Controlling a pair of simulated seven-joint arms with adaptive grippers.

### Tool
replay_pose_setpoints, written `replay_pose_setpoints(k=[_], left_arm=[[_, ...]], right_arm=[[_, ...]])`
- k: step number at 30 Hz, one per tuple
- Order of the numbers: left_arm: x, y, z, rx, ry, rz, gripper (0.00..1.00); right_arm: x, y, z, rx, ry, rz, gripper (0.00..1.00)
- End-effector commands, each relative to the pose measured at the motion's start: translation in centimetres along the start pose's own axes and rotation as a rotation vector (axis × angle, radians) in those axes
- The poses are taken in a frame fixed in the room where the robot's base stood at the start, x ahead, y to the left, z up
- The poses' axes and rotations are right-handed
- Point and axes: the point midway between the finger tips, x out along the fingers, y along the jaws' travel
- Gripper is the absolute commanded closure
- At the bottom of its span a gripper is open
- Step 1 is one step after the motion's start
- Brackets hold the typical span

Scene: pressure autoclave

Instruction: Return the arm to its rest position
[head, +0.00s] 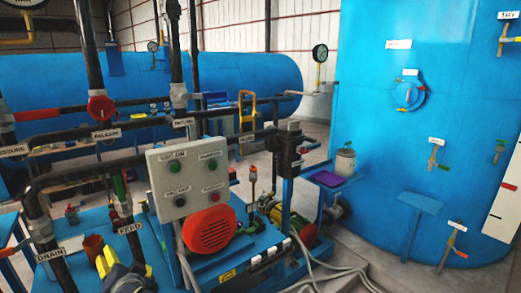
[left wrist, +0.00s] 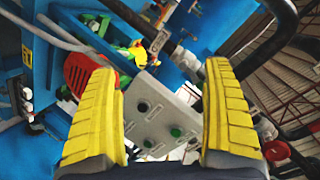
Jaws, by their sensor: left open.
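My left gripper (head: 125,262) is at the bottom left of the head view, low in front of the pipework near the drain and feed labels. In the left wrist view its two yellow ribbed fingers (left wrist: 160,68) are spread wide apart with nothing held between them. The grey control box (head: 188,176) with several buttons is beyond it, up and to the right in the head view. The box also shows between the fingers in the left wrist view (left wrist: 160,112), apart from them. My right gripper is in neither view.
Dark pipes with a red valve (head: 100,107) cross the left side. A red motor cover (head: 208,230) is below the control box on a blue base. A large blue tank (head: 430,130) fills the right. Grey cables (head: 340,272) lie on the floor at the lower right.

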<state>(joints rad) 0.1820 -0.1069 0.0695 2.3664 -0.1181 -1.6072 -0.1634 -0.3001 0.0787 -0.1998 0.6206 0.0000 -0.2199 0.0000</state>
Motion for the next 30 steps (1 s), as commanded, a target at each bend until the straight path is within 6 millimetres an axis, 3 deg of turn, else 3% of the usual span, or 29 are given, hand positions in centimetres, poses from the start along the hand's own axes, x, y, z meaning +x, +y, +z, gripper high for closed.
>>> replay_pose_setpoints(k=[1,6,15,21,30], left_arm=[[-0.4,1.5,2.2,0.032,-0.017,0.023,0.16],[-2.1,5.8,8.2,0.114,-0.059,0.102,0.16],[-7.3,11.9,18.6,0.244,-0.132,0.263,0.16],[-10.3,14.0,23.0,0.294,-0.167,0.339,0.16],[-14.1,15.8,27.6,0.344,-0.207,0.427,0.16]], right_arm=[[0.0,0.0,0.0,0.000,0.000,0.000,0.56],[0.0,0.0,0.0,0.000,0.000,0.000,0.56],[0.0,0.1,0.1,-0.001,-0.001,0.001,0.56],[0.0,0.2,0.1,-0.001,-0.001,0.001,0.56],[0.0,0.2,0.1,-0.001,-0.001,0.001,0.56]])
